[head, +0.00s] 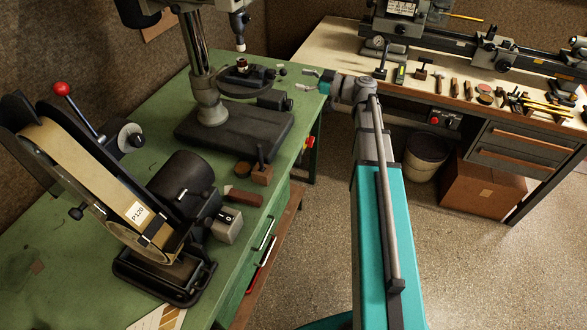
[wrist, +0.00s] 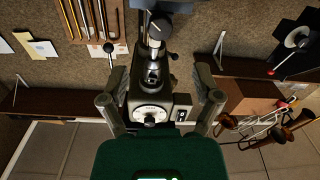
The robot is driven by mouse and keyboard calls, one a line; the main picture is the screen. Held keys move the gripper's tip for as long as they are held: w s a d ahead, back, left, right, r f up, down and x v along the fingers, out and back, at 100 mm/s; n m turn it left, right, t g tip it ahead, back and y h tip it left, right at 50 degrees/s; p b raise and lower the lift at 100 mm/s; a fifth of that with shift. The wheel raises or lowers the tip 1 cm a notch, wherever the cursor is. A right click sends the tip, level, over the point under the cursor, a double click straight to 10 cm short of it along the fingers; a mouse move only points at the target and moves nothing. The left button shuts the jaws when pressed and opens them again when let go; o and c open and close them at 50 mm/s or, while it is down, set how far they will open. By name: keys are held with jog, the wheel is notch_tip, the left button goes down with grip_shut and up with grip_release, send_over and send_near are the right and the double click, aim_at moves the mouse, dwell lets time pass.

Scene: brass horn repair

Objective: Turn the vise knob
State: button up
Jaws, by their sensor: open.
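A small dark vise (head: 260,76) sits on the round table of the drill press. A small dark knob (head: 282,71) shows at its right side. Nothing appears touched.
The drill press column (head: 198,65) stands on the green bench (head: 165,95). A dark cylinder (head: 272,100) juts out below the press table. A belt sander (head: 95,180) stands at front left. A lathe bench (head: 335,55) with tools stands at back right. Floor is open at right.

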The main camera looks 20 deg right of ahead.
jog(key=v, duration=0.4)
jog(key=s+a+f+m+g+h+p, duration=0.1)
jog(key=s+a+f+m+g+h, duration=0.2)
jog(key=s+a+f+g, duration=0.35)
jog(key=s+a+f+m+g+h+p, duration=0.1)
jog(key=s+a+f+m+h, duration=0.2)
jog(key=s+f+m+h, duration=0.1)
jog(key=s+a+f+m+g+h+p, duration=0.1)
jog(key=s+a+f+m+g+h, duration=0.1)
jog(key=s, duration=0.7)
jog(key=shift+a+f+m+h+p, duration=0.45)
jog(key=shift+f+m+h, duration=0.85)
jog(key=shift+h, duration=1)
jog(key=shift+r, duration=0.25)
jog(key=shift+s+d+m+g+h, duration=0.25)
jog(key=shift+s+m+h, duration=0.45)
jog(key=shift+s, duration=0.05)
